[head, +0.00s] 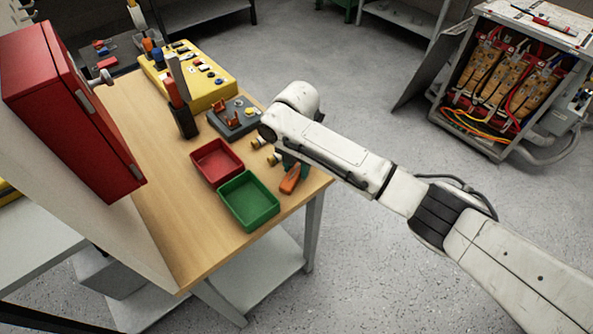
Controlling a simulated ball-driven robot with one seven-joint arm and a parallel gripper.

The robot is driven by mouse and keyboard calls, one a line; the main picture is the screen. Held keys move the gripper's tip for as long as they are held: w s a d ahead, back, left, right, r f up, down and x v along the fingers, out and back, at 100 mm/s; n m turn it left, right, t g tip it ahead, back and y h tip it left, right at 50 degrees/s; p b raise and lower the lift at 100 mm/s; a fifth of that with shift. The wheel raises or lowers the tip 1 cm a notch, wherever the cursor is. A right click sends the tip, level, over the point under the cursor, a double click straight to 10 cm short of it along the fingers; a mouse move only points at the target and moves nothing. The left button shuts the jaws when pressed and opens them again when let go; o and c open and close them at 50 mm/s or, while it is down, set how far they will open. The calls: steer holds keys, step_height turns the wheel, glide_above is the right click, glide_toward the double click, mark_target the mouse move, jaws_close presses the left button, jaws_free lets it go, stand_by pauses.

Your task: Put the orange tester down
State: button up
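The orange tester (290,180) shows just below the end of my arm, close to the right edge of the wooden bench (190,240). My gripper (286,168) is over the tester, mostly hidden behind my white arm. I cannot see its fingertips clearly, so I cannot tell whether they are closed on the tester. I also cannot tell whether the tester touches the bench top.
A green tray (249,203) and a red tray (217,162) stand left of the tester. A grey board (233,118), a yellow case (205,82) and a dark holder (184,121) stand farther back. A red cabinet (70,110) is at left. The bench's front is clear.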

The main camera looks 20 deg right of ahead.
jaws_close()
